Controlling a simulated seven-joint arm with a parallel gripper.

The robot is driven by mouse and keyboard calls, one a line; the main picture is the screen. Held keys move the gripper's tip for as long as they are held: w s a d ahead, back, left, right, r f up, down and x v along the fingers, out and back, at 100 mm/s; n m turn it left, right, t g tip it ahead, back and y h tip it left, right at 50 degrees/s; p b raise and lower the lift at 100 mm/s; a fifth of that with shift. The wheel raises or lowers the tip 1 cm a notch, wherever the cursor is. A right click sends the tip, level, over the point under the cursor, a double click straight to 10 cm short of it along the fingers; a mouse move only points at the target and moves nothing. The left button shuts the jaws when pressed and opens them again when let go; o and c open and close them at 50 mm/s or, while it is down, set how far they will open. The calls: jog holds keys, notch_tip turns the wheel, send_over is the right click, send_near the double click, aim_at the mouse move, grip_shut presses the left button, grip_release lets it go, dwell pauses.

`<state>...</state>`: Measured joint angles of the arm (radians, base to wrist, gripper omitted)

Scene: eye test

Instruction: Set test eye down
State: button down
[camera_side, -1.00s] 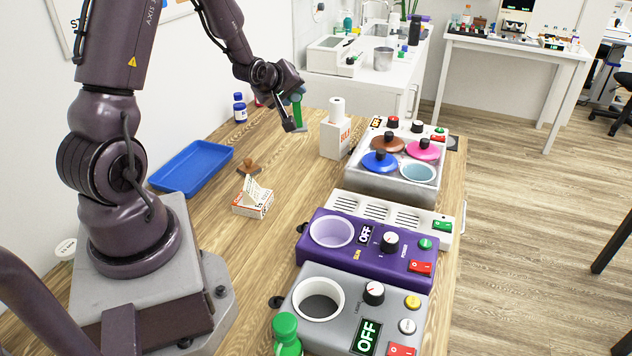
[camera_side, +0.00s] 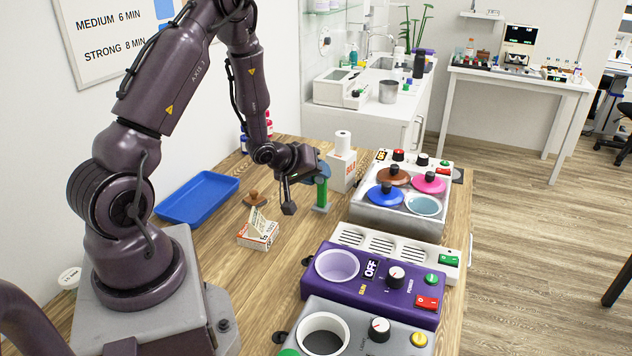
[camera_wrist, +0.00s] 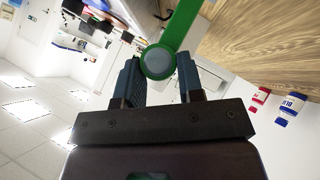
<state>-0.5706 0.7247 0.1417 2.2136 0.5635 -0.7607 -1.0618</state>
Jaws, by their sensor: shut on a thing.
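The test eye appears to be the green piece (camera_side: 321,194) with an upright stem and a flat foot. My gripper (camera_side: 319,170) is shut on its upper end, and the stem hangs below, close to upright. Its foot is at or just above the wooden table; I cannot tell whether it touches. In the wrist view the two blue fingers of my gripper (camera_wrist: 160,78) stand on either side of the round grey-green end of the test eye (camera_wrist: 158,62). Its green stem runs up and right from there.
A white box with a roll (camera_side: 343,165) stands close behind and right. The pot unit with lids (camera_side: 395,212) is to the right. A small carton (camera_side: 257,235), a brown knobbed object (camera_side: 255,199) and a blue tray (camera_side: 172,208) are left. Purple device (camera_side: 345,293) in front.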

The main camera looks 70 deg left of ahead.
jog(key=shift+f, duration=0.85)
jog(key=shift+f, duration=0.15)
jog(key=c, duration=0.7)
grip_release()
jog(key=shift+c, duration=0.2)
